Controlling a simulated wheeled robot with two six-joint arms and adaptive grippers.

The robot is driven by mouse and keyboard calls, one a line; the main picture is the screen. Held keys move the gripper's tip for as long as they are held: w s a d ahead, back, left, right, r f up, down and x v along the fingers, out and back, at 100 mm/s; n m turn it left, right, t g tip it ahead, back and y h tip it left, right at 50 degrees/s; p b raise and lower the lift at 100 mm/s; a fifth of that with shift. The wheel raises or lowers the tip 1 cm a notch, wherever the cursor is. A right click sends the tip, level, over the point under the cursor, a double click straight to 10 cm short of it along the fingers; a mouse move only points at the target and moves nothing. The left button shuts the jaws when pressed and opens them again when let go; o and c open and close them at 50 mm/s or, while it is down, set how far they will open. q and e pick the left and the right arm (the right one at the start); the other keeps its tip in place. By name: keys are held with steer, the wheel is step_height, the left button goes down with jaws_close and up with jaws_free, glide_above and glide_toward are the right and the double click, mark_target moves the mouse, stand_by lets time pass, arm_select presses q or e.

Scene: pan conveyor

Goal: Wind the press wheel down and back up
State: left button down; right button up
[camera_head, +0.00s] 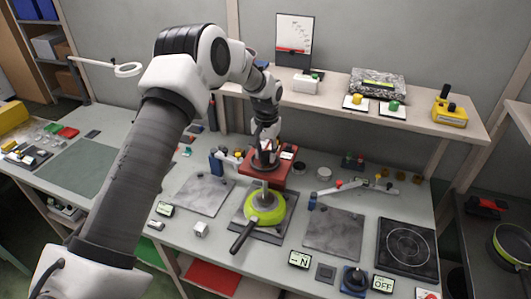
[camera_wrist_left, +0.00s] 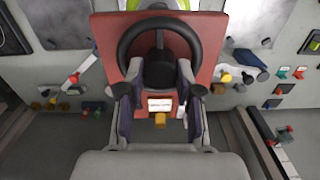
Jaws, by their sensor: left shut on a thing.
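The press (camera_head: 284,180) has a red top and stands at the middle back of the table. Its black press wheel (camera_wrist_left: 124,42) lies on the red top (camera_wrist_left: 103,65) in the left wrist view. My left gripper (camera_wrist_left: 157,72) reaches over the press from behind, one finger on each side of the wheel's dark middle, and is shut on the wheel. Exactly where the fingertips touch is hard to see. In the head view, my left gripper (camera_head: 266,146) partly hides the wheel. A green pan (camera_head: 268,209) with a black handle sits in front of the press. My right gripper is not in view.
Grey plates (camera_head: 337,233) lie on both sides of the pan. A black hob (camera_head: 407,246) is at the right. A shelf (camera_head: 330,101) with several items runs behind the press. Small levers and knobs flank the press. My left arm covers the left-centre of the head view.

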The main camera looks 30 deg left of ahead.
mark_target(266, 154)
arm_select(q)
steer(key=m, duration=0.4)
steer(key=shift+s+f+m, duration=0.2)
steer(key=shift+m, duration=0.1)
steer(key=m, duration=0.4)
steer(key=shift+d+m, duration=0.1)
steer(key=shift+m, duration=0.3)
steer(key=c, duration=0.8)
jaws_free()
steer(key=shift+r, duration=0.1)
steer(key=shift+o, duration=0.2)
steer(key=shift+w, duration=0.1)
steer(key=shift+r, duration=0.1)
step_height(266, 154, up, 12)
